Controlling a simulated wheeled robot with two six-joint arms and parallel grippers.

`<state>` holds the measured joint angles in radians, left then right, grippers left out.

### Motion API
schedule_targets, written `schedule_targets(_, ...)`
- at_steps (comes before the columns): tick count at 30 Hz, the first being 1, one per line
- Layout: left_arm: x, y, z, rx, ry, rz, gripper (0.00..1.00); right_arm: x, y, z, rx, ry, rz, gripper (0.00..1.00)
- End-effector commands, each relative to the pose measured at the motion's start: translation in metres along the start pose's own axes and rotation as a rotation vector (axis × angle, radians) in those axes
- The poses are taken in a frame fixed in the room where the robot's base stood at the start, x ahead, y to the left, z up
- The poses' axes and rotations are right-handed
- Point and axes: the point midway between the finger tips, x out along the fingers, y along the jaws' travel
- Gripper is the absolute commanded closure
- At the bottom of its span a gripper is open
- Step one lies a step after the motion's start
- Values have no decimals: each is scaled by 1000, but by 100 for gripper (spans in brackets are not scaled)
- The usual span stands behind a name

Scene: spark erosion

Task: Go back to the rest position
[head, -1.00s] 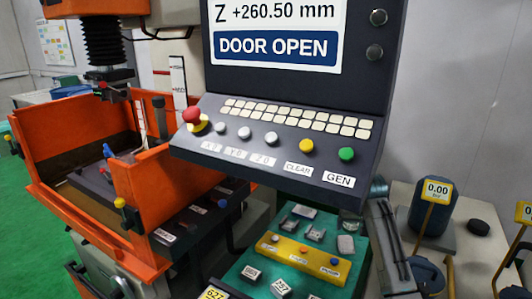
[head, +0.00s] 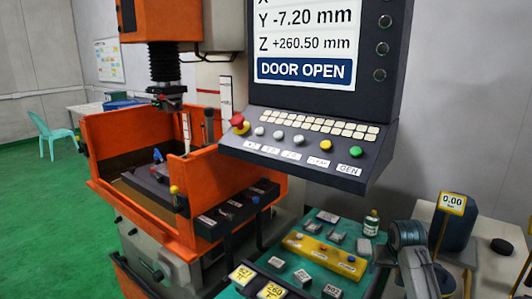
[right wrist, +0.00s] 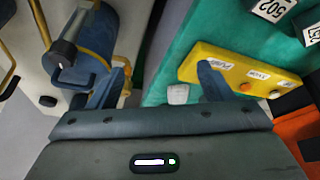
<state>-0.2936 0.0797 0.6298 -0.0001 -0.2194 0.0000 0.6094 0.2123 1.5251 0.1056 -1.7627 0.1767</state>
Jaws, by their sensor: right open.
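My right gripper (head: 408,238) shows at the lower right of the head view, beside the green work surface. In the right wrist view its two fingers (right wrist: 160,85) are spread wide with nothing gripped between them. A small pale block (right wrist: 178,94) lies on the green surface beyond the fingers. The right finger overlaps the near end of a yellow holder (right wrist: 222,62) in that view; I cannot tell whether they touch. My left gripper is in neither current view.
The erosion machine's orange tank (head: 225,185) stands left of centre. Its control panel (head: 310,150) reads DOOR OPEN.

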Motion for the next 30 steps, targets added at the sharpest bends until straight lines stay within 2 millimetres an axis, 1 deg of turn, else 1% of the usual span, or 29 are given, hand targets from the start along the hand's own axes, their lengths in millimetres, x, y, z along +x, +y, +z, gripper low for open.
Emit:
schedule_targets(1, 0, 0, 1, 0, -1, 0, 26, 5, -1, 9, -7, -2, 1, 26)
schedule_targets(5, 0, 0, 3, 0, -5, 0, 26, 15, -2, 34, -26, -4, 4, 26)
schedule_targets(8, 0, 0, 4, 0, -7, 0, 26, 23, -3, 57, -45, -7, 7, 26)
schedule_targets(11, 0, 0, 8, 0, -12, 0, 26, 32, -4, 87, -68, -11, 9, 26)
schedule_targets(14, 0, 0, 14, 1, -20, 0, 26, 40, -4, 126, -96, -16, 10, 26)
schedule_targets(15, 0, 0, 16, 1, -22, 0, 26, 43, -4, 144, -109, -18, 9, 26)
schedule_targets(17, 0, 0, 17, 1, -24, 0, 26, 45, -4, 176, -132, -22, 9, 26)
schedule_targets(18, 0, 0, 16, 1, -24, 0, 26, 45, -4, 197, -146, -24, 8, 26)
schedule_targets(20, 0, 0, 15, 1, -23, 0, 26, 44, -3, 227, -165, -25, 6, 26)
schedule_targets(21, 0, 0, 14, 1, -21, 0, 26, 41, -2, 247, -179, -29, 4, 26)
schedule_targets(23, 0, 0, 13, 0, -20, 0, 26, 36, -1, 276, -198, -31, 1, 26)
schedule_targets(24, 0, 0, 12, 0, -19, 0, 26, 32, 0, 296, -210, -33, -1, 26)
schedule_targets(27, 0, 0, 11, 0, -17, 0, 26, 18, 3, 338, -237, -38, -6, 26)
schedule_targets(30, 0, 0, 11, 0, -16, 0, 26, 4, 5, 367, -254, -39, -11, 26)
